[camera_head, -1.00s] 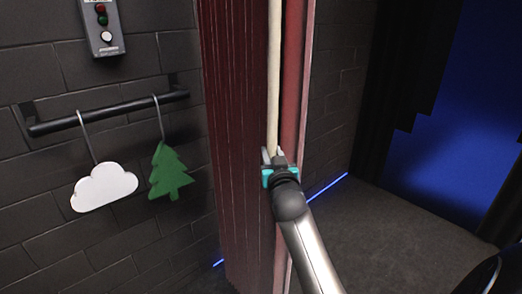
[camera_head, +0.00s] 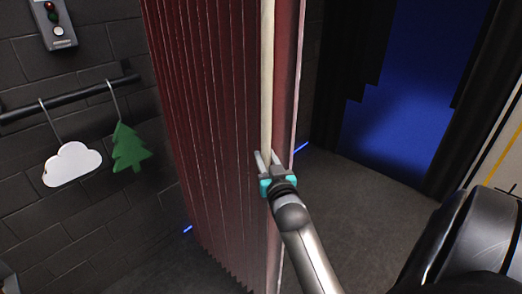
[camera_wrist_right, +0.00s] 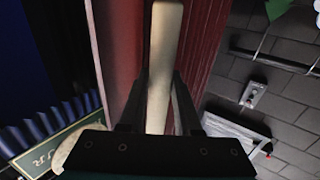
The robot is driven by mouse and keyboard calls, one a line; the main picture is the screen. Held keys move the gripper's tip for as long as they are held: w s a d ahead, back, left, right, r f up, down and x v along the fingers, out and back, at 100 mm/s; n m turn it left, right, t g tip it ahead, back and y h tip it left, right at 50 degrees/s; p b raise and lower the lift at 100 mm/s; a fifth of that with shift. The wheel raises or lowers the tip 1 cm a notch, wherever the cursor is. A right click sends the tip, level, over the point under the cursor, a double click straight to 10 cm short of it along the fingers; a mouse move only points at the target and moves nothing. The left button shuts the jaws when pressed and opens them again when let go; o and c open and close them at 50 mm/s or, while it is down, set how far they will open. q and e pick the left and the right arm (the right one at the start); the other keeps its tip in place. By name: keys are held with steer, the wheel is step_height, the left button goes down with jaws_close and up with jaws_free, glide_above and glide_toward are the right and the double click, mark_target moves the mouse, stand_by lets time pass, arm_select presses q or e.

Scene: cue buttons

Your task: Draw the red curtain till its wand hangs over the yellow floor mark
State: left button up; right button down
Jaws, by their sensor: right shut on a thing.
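The red curtain (camera_head: 205,130) hangs in pleats beside the dark brick wall and also shows in the right wrist view (camera_wrist_right: 199,50). Its pale wand (camera_head: 267,75) hangs near the curtain's right edge. My right gripper (camera_head: 265,160) is shut on the wand, which runs up between the fingers in the right wrist view (camera_wrist_right: 160,70). A yellow stripe (camera_head: 502,155) shows at the far right of the head view; I cannot tell if it is the floor mark. No yellow shows on the floor under the wand. My left gripper is not in view.
A rail (camera_head: 75,97) on the wall carries a white cloud (camera_head: 72,165) and a green tree (camera_head: 129,148). A switch box (camera_head: 54,25) is above it. Grey floor (camera_head: 355,205) lies clear right of the curtain, before black drapes and a blue-lit opening (camera_head: 400,120).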

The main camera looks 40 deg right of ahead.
steer(key=shift+s+d, duration=0.1)
steer(key=shift+s, duration=0.2)
steer(key=c, duration=0.6)
jaws_free()
